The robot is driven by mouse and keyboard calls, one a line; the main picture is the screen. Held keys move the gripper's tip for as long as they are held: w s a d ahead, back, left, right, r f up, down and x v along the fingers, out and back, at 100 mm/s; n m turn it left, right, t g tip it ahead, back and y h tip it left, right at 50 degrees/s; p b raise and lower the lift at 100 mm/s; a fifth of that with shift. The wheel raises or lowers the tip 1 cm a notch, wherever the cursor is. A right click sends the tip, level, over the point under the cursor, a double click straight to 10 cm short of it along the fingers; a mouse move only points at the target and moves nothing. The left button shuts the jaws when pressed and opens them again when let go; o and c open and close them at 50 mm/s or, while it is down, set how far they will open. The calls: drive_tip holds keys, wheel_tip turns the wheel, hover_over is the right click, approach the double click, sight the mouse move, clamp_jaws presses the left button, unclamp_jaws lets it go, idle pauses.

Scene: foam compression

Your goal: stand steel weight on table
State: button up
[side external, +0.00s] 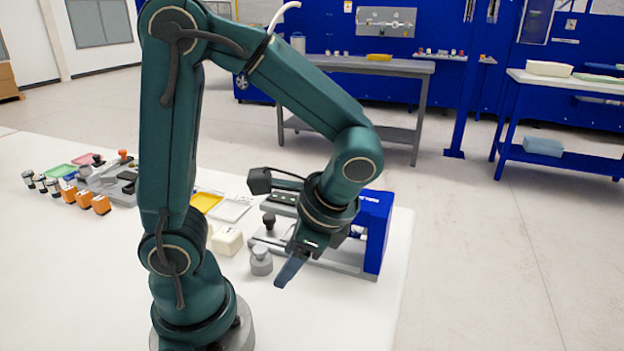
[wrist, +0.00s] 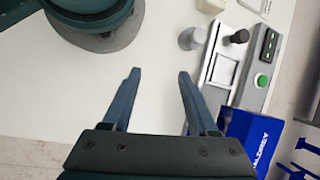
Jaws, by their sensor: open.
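The steel weight (side external: 261,262) is a small grey cylinder with a narrower knob on top. It stands upright on the white table (side external: 330,310), just in front of the test fixture. In the wrist view the weight (wrist: 190,39) lies beyond my fingertips, up and slightly right, beside the fixture's edge. My gripper (side external: 290,271) is to the right of the weight in the side view, pointing down and tilted. In the wrist view my gripper (wrist: 160,75) has its two blue fingers wide apart, with only bare table between them.
The fixture (side external: 372,232) has a blue upright, a grey base and a green button (wrist: 263,81). A cream foam block (side external: 227,241) sits left of the weight. Yellow and white trays, orange blocks (side external: 85,199) and small tools stand farther left. The front table is clear.

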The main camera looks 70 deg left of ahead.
drive_tip(key=w+d+r+n+t+h, duration=0.1)
drive_tip(key=d+r+n+t+h, duration=0.3)
drive_tip(key=r+n+t, duration=0.2)
drive_tip(key=shift+w+d+r+n+t+h, duration=0.3)
drive_tip(key=shift+t+h, duration=0.1)
drive_tip(key=shift+t, duration=0.7)
